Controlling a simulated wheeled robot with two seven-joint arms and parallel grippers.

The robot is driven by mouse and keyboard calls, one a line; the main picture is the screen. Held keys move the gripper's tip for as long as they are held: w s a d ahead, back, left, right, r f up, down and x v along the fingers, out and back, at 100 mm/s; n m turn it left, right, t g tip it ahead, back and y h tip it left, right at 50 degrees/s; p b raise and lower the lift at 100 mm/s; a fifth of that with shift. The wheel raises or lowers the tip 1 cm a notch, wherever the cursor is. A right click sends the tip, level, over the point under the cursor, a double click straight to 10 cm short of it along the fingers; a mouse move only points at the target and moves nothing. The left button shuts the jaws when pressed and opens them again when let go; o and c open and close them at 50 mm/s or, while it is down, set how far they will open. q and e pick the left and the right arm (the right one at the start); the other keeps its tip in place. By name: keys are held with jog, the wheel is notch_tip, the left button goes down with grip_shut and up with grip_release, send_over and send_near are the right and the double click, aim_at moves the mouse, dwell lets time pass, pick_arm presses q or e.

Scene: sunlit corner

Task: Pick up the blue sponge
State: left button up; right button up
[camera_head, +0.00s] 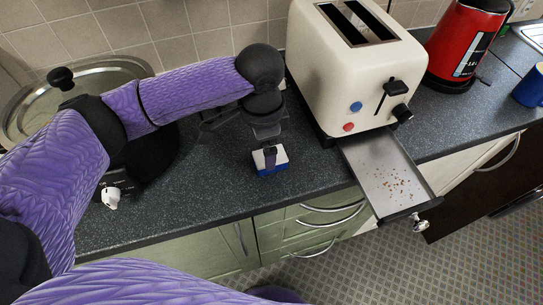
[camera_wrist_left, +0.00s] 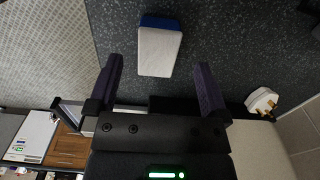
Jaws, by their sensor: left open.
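The blue sponge (camera_head: 281,157) has a white top and a blue lower part. In the wrist view the left gripper (camera_wrist_left: 160,64) is open, with one finger on each side of the sponge's line. I cannot tell how far the fingertips are above it. My right gripper is not in view.
A cream toaster (camera_head: 345,70) stands right of the gripper, its crumb tray (camera_head: 375,160) pulled out past the worktop edge. A red kettle (camera_head: 465,45) and blue mug (camera_head: 529,88) are farther right.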

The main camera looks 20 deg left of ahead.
pick_arm(q)
jog(key=f, duration=0.1)
jog(key=f+b, duration=0.1)
jog(key=f, duration=0.1)
jog(key=d+f+b, duration=0.1)
jog(key=shift+w+d+f, duration=0.1)
jog(key=shift+w+f, duration=0.15)
jog(key=shift+f, duration=0.15)
jog(key=shift+r, duration=0.1)
jog(key=c, duration=1.2)
notch_tip(320, 180, up, 9)
jog(key=p, duration=0.3)
jog(key=shift+r+p, duration=0.2)
jog(key=shift+p, duration=0.2)
jog(key=shift+c, duration=0.2)
jog(key=shift+r, duration=0.3)
